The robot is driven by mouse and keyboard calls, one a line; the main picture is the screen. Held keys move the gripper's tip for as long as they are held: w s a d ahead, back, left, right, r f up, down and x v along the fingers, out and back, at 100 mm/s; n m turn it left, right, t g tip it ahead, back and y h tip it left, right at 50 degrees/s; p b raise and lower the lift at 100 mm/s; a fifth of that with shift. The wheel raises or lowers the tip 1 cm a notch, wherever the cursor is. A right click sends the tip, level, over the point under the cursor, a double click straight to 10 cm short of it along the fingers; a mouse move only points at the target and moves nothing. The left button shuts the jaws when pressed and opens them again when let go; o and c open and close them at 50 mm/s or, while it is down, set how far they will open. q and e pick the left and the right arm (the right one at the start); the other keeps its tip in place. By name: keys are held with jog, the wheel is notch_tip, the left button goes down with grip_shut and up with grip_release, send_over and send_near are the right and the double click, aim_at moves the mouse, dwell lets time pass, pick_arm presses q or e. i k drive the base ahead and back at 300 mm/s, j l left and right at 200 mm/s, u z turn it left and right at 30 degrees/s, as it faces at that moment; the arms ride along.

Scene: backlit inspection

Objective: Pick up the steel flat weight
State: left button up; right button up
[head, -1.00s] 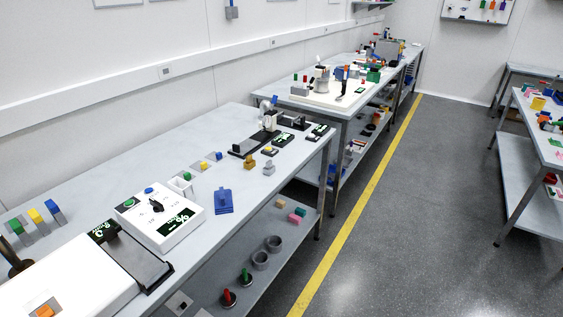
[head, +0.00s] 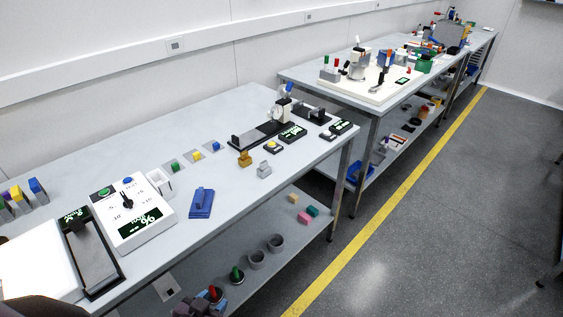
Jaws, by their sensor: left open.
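The steel flat weight appears to be the small grey knobbed block (head: 264,170) near the front edge of the near bench (head: 225,240). It stands just right of a brass-coloured weight (head: 244,159). Nothing touches it. My right gripper is not in view.
A blue block with a handle (head: 201,203) and a white control box (head: 133,212) stand left of the weight. Behind it are a small black display (head: 273,147) and a black fixture (head: 262,133). The lower shelf holds grey cups (head: 257,259) and knobs.

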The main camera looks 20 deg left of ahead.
aim_at(263, 171)
jog(key=i+l+u, duration=0.4)
jog(key=i+l, duration=0.15)
jog(key=l, duration=0.15)
jog(key=i+j+u, duration=0.1)
jog(key=u, duration=0.3)
jog(key=i+j+u, duration=0.15)
jog(key=u, duration=0.2)
jog(key=i+j+u, duration=0.15)
jog(key=u, duration=0.25)
jog(key=j, duration=0.1)
